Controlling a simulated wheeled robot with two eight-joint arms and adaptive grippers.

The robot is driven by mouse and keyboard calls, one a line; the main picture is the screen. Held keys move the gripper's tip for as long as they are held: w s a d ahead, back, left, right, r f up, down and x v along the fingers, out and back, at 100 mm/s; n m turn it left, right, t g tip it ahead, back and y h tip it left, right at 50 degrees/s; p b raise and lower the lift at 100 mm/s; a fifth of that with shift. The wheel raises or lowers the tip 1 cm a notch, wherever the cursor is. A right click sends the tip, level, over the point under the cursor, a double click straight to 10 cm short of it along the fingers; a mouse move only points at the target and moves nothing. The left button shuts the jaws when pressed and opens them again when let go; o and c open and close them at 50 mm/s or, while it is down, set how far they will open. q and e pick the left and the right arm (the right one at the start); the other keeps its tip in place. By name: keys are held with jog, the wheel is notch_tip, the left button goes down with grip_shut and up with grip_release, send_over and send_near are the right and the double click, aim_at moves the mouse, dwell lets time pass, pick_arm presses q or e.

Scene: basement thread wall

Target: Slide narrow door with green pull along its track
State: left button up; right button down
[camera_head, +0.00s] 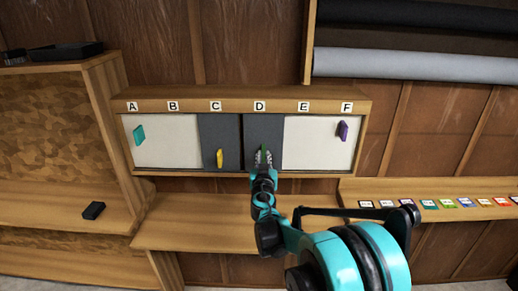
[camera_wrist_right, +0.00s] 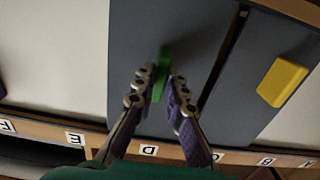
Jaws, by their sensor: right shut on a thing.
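The narrow grey door with the green pull (camera_head: 263,127) stands under the letter D in the wall cabinet. Its green pull (camera_wrist_right: 160,75) shows between the fingers in the right wrist view. My right gripper (camera_head: 263,157) is shut on the green pull, one finger on each side; the fingers hide much of the pull in the head view. The door's face (camera_wrist_right: 145,35) is grey in the wrist view, with a dark gap along its edge toward the yellow-pull door. My left gripper is not in view.
A grey door with a yellow pull (camera_head: 220,158) is left of it under C. White doors with a teal pull (camera_head: 139,135) and a purple pull (camera_head: 342,130) are at the ends. A wooden ledge (camera_head: 210,235) runs below; colored swatches lie on the right shelf.

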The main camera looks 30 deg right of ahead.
jog(key=s+d, duration=0.2)
jog(key=d, duration=0.1)
jog(key=s+d, duration=0.2)
jog(key=d, duration=0.2)
jog(key=s+d, duration=0.2)
jog(key=d, duration=0.2)
jog(key=shift+s, duration=0.4)
jog(key=c, duration=1.6)
grip_release()
jog(key=v, duration=0.7)
jog(key=shift+p, duration=0.35)
